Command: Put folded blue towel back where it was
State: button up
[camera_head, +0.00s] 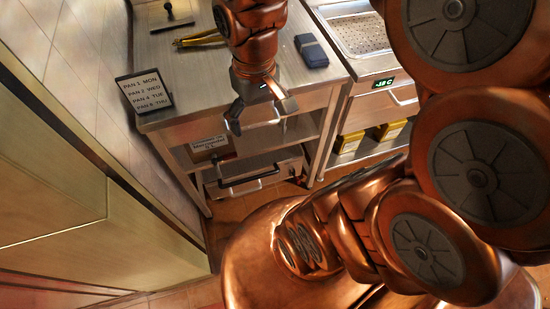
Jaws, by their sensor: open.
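The folded blue towel (311,50) appears to be the small dark blue block lying flat near the right edge of the steel worktop (200,88). My gripper (261,124) hangs in front of the worktop's front edge, to the left of and nearer than the towel. Its fingers are spread and nothing is between them. The towel is apart from the gripper and fully in view.
Yellow-handled tongs (199,40) lie on the worktop, partly behind my arm. A black sign (146,92) stands at the front left corner.

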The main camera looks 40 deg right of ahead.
jog(key=s+a+f+g, duration=0.1)
jog(key=s+a+f, duration=0.1)
jog(key=s, duration=0.7)
jog(key=shift+s+a, duration=0.3)
jog(key=shift+a, duration=0.25)
jog(key=shift+c, duration=0.3)
